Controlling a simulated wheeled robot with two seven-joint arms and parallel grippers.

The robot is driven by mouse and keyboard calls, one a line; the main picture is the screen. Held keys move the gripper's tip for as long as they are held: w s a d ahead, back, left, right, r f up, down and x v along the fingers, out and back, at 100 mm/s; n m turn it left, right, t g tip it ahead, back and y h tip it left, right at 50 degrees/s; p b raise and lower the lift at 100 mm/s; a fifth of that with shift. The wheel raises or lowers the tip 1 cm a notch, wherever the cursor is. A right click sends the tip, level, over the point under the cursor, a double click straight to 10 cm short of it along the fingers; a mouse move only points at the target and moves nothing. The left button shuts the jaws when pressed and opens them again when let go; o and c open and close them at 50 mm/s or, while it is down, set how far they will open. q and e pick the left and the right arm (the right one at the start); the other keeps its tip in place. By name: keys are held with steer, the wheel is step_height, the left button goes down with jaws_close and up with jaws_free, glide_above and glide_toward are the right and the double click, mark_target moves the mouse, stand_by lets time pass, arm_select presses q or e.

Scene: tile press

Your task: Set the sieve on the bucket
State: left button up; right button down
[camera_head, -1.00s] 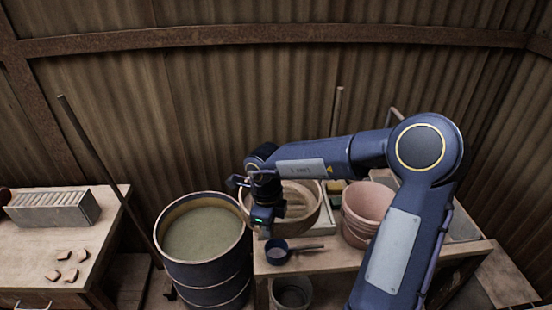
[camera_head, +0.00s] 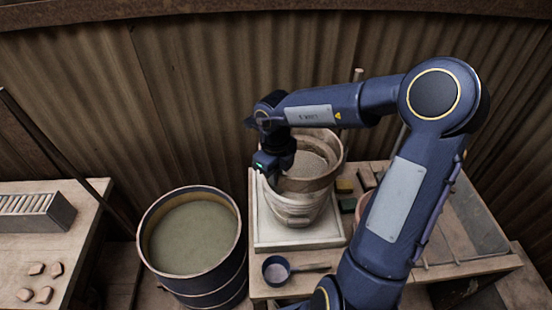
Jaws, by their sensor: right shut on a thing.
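The sieve (camera_head: 328,142) is a round wooden hoop with a mesh bottom. My right gripper (camera_head: 268,172) is shut on the left side of its rim. The pale bucket (camera_head: 295,212) stands upright in a light shallow tray. The sieve is over the bucket's mouth, overlapping it in the picture and set toward its back right. I cannot tell whether the sieve touches the bucket's rim. The gripper hides part of the bucket's left rim. My left gripper is not in view.
A drum of greenish liquid (camera_head: 195,236) stands left of the bench. A dark dipper (camera_head: 277,269) lies in front of the tray (camera_head: 258,240). The left table (camera_head: 75,235) holds a slotted box and several small pieces.

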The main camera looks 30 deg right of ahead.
steer(key=shift+f, duration=2.4)
steer(key=shift+f, duration=0.35)
steer(key=c, duration=1.5)
jaws_free()
step_height(320, 180, up, 8)
steer(key=shift+f, duration=0.1)
